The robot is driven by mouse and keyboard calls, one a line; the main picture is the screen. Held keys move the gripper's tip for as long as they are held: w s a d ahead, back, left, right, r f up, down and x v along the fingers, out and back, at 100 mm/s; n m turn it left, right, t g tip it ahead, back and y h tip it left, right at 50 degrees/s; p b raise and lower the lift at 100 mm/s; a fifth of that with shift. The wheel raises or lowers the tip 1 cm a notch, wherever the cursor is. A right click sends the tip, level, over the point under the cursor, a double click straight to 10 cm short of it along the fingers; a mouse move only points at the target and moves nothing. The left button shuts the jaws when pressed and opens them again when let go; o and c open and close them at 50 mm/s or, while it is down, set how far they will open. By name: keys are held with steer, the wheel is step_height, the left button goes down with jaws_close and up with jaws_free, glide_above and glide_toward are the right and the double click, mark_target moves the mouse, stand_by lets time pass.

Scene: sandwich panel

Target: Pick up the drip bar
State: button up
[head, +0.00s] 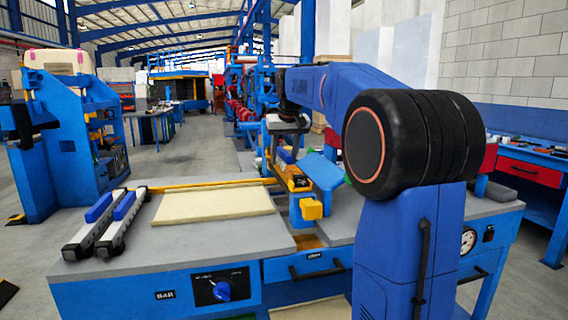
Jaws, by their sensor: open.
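Two long grey-and-black bars with blue blocks on top lie side by side at the left of the bench, the left bar (88,236) and the right bar (122,232). Either could be the drip bar; I cannot tell for sure. My gripper (272,150) hangs from the arm near the middle of the picture, over the far side of the bench. It is open, small and partly lost against the blue machinery. It is well to the right of both bars and apart from them.
A cream panel (214,204) lies on the grey bench (190,241), with a yellow strip (210,184) behind it. A blue-and-yellow mechanism (311,209) stands right of the panel. A blue machine (35,165) stands at the left. The bench front has a "BAR" label and a knob (222,291).

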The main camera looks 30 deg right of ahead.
steer(key=c, duration=1)
jaws_close()
steer(key=shift+r, duration=0.15)
